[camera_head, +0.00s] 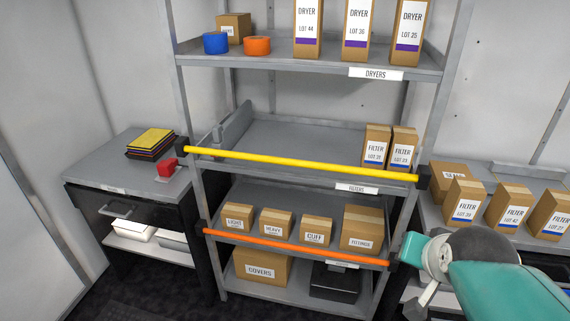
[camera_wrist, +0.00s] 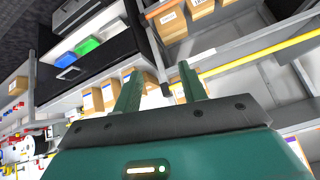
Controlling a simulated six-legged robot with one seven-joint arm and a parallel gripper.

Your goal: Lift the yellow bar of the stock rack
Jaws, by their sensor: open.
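The yellow bar (camera_head: 300,164) runs across the front of the middle shelf of the stock rack (camera_head: 290,138), between two dark end mounts on the posts. It also shows in the wrist view (camera_wrist: 255,55), at the upper right. In the head view my arm is at the lower right, in front of the right-hand bench, and the gripper's fingers are not clearly visible there. In the wrist view my gripper (camera_wrist: 158,90) is open, its two green fingers apart with nothing held between them. The fingers are left of the yellow bar in that view and do not touch it.
An orange bar (camera_head: 295,249) crosses the rack lower down, before several small boxes. Filter boxes (camera_head: 389,146) stand at the middle shelf's right end; the rest of that shelf is clear. More filter boxes (camera_head: 510,206) stand on the right bench. A dark cabinet (camera_head: 130,190) stands left.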

